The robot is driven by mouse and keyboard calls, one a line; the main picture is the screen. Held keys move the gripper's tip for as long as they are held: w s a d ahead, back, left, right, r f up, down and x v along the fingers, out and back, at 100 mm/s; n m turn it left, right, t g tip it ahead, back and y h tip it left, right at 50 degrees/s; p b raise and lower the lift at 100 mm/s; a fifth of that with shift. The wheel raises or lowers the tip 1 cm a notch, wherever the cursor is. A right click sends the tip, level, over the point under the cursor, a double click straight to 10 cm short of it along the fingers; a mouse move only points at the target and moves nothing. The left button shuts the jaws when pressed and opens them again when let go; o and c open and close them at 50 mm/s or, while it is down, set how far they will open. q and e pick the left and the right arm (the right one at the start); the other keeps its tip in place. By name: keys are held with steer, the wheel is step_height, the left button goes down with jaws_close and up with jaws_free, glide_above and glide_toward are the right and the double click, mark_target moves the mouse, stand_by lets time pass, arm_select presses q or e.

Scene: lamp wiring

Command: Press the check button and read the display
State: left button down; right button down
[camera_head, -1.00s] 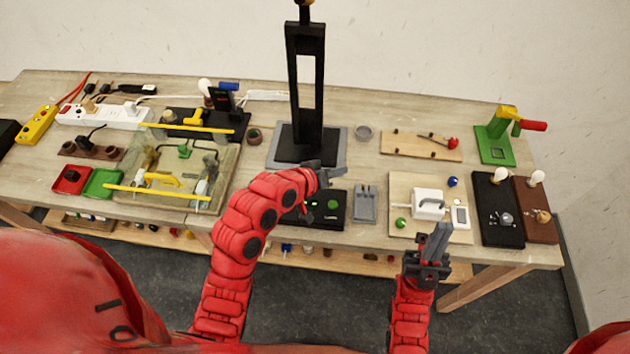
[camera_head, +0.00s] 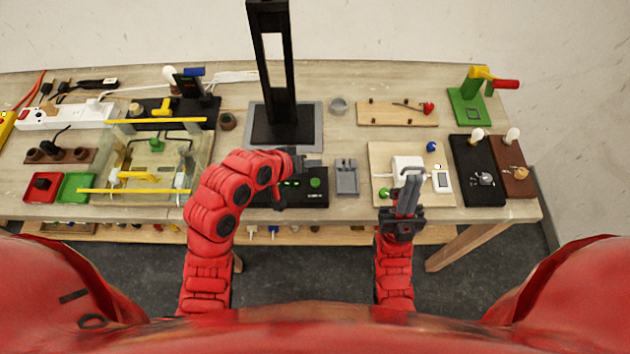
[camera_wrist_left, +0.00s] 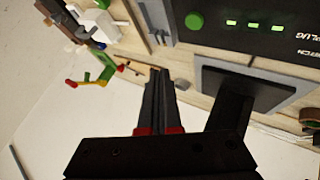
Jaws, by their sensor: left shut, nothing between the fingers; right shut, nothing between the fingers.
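The black box (camera_head: 300,201) stands near the table's front edge. Its round green button (camera_head: 315,183) shows at the right of its top, and it is large in the left wrist view (camera_wrist_left: 194,20). Beside the button, three small green lights (camera_wrist_left: 254,25) are lit in a row. Lettering ending in "PLUG" reads upside down there; the rest is cut off. My left gripper (camera_head: 312,163) is shut and empty, just behind the button and apart from it in the wrist view. My right gripper (camera_head: 411,182) is shut and empty, before the white box (camera_head: 406,166).
A tall black stand (camera_head: 288,125) rises behind the black box. A grey block (camera_head: 346,177) stands right of it. A clear tray with yellow bars (camera_head: 140,190) stands left.

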mark_target(313, 185)
arm_select(q)
step_height(313, 185, down, 8)
steer(key=b, duration=0.4)
steer(key=shift+r, duration=0.25)
steer(key=shift+f, duration=0.1)
stand_by(1.5)
steer(key=shift+f+b, duration=0.3)
steer(key=shift+b, duration=0.05)
steer(key=shift+f+b, duration=0.35)
steer(key=shift+f, duration=0.05)
stand_by(0.5)
steer(key=shift+r, duration=0.1)
steer(key=shift+r+p, duration=0.45)
steer(key=shift+r, duration=0.3)
steer(key=shift+r+p, duration=1.25)
steer(key=shift+r, duration=1.2)
